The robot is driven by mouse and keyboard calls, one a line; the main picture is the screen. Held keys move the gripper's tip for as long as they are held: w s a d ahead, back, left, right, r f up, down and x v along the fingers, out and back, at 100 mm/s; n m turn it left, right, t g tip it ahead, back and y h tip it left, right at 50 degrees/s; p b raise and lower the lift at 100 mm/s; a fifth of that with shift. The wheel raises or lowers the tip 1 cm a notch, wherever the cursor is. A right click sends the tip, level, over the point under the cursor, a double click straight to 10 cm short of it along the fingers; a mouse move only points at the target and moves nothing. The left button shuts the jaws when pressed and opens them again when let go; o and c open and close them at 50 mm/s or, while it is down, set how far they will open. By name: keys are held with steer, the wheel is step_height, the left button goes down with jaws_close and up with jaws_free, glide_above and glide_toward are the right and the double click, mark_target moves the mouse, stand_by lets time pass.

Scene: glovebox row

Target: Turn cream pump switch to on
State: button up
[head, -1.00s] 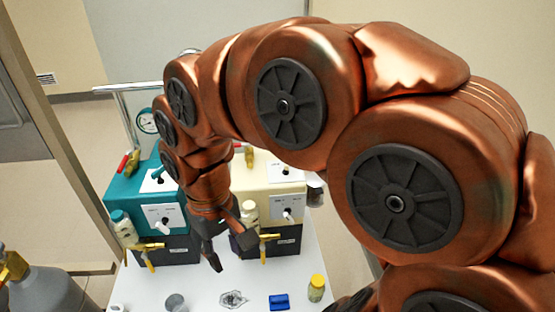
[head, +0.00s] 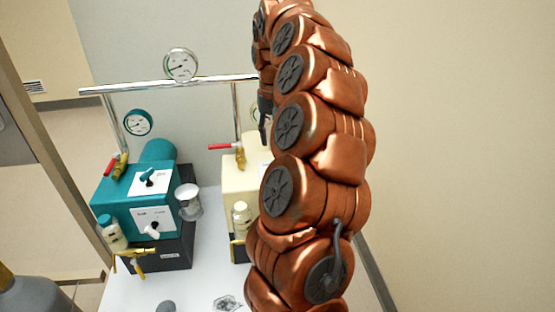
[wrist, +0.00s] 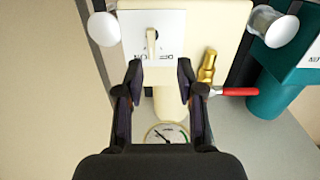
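The cream pump (head: 233,184) stands right of the teal pump in the head view, its right part hidden behind my arm. In the wrist view, the pump's cream body (wrist: 216,22) appears upside down, with a white switch plate (wrist: 172,23) on top. The cream pump switch (wrist: 152,40) is a small light lever on that plate. Inverted lettering lies beside it, but its setting is hard to tell. My gripper (wrist: 160,76) is open and empty, its fingertips apart and just short of the plate. In the head view my gripper (head: 264,118) is partly visible above the cream pump.
The red-handled brass valve (wrist: 237,91) and a round gauge (wrist: 167,134) are close to my fingers. The teal pump (head: 130,205) stands left in the head view. A metal rail (head: 180,82) with gauges runs behind the pumps. A clear jar (head: 188,202) is between them.

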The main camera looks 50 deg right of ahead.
steer(key=shift+s+d+f, duration=0.2)
steer(key=shift+d+f, duration=0.1)
steer(key=shift+d, duration=0.4)
steer(key=shift+f+p, duration=0.7)
steer(key=shift+f, duration=3.05)
steer(key=shift+c, duration=0.4)
jaws_close()
